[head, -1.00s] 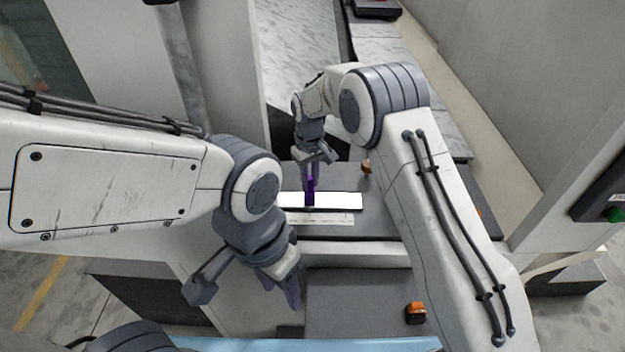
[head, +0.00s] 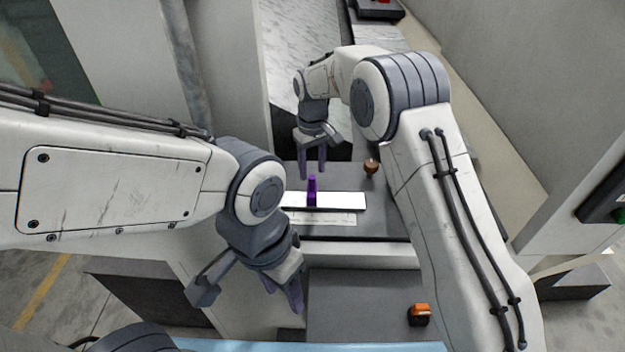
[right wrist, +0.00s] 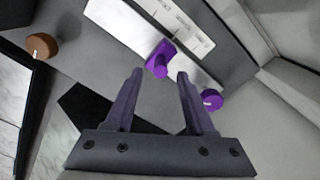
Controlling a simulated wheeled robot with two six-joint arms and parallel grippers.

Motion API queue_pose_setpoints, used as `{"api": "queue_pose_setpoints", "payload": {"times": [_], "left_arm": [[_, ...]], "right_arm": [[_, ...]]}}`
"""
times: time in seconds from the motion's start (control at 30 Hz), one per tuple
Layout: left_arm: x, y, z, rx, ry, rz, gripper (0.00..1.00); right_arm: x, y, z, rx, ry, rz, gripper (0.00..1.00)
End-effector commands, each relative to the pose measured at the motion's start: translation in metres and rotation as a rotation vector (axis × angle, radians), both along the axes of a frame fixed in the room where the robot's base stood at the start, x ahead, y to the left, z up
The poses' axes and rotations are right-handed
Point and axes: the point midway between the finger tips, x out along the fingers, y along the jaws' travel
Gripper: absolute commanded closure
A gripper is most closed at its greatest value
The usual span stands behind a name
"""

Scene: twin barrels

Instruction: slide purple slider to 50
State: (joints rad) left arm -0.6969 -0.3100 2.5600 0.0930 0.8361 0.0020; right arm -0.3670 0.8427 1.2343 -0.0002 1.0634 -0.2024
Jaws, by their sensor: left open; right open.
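The purple slider (head: 312,190) stands upright on a white track (head: 342,200), a little left of the track's middle in the head view. A pale printed scale (head: 325,217) runs along the track; its numbers are too small to read. The slider also shows in the right wrist view (right wrist: 160,58), just beyond the gap between the fingertips. My right gripper (head: 314,172) is open and empty, apart from the slider and behind it in the head view. It also shows in the right wrist view (right wrist: 158,75). My left gripper (head: 284,296) is open and empty, low and nearer.
A brown knob (head: 371,167) stands on the dark panel behind the track's right part. A purple knob (right wrist: 210,100) with a white mark is beside the track in the right wrist view. An orange switch (head: 418,312) sits on a lower panel. A wall rises at right.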

Motion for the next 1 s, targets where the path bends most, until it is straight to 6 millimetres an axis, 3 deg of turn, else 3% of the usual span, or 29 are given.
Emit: {"api": "queue_pose_setpoints", "payload": {"times": [0.2,0.37,0.87,1.0], "left_arm": [[0.0,0.0,-0.012,0.0,0.0,-0.001,0.5],[0.0,0.0,-0.014,0.0,0.0,-0.001,0.5],[0.0,0.0,-0.014,0.0,0.0,-0.001,0.5],[0.0,0.0,-0.014,0.0,0.0,-0.001,0.5]], "right_arm": [[0.001,0.0,0.04,0.001,-0.004,0.0,0.45],[0.001,0.0,0.057,0.001,-0.003,0.0,0.45],[0.0,-0.001,0.061,0.001,-0.001,-0.001,0.45],[-0.004,-0.013,0.062,0.003,-0.011,-0.028,0.45]]}}
